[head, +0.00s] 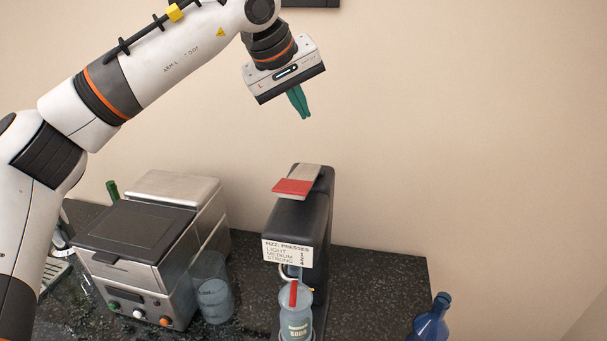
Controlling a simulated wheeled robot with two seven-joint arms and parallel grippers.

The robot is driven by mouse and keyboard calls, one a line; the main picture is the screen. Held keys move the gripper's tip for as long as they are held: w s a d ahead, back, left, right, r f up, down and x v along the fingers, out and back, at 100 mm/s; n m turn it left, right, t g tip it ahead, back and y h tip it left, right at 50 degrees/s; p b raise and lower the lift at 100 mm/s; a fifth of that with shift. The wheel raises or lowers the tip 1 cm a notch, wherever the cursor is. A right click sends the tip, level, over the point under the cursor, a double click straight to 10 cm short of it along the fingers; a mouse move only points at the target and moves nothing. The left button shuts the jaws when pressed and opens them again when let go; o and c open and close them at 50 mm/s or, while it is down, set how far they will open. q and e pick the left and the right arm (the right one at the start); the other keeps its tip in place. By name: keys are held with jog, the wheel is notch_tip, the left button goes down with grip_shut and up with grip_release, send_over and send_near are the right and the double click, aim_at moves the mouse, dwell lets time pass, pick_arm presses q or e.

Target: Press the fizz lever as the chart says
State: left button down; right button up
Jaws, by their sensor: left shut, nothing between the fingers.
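My left gripper (304,115) is shut and empty, its green fingers pointing down. It is in the air above the black fizz machine (296,225), apart from it. The fizz lever (293,187) on top of the machine has a red front end and a light grey rear part. The chart (287,253) on the machine's front reads "FIZZ: PRESSES" with rows light, medium and strong; its numbers are too small to read surely. A clear bottle (297,318) labelled "SODA" stands at the machine's front, with a red strip at its top. My right gripper is not in view.
A steel appliance (150,250) with a dark lid and coloured knobs stands left of the fizz machine. A clear container (214,300) is between them. A blue bottle (430,322) is at the lower right. Bare dark counter (375,280) lies right of the machine.

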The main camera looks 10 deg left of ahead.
pick_arm(q)
jog(key=shift+f, duration=0.1)
jog(key=b, duration=0.8)
send_over(307, 173)
jog(key=s+a, duration=0.1)
jog(key=s, duration=0.1)
notch_tip(307, 173, down, 8)
jog(key=shift+s+f, duration=0.15)
jog(key=shift+f, duration=0.1)
dwell(1.3)
jog(key=shift+f+b, duration=0.2)
jog(key=shift+b, duration=0.15)
jog(key=shift+s+f, duration=0.1)
jog(key=shift+f, duration=0.05)
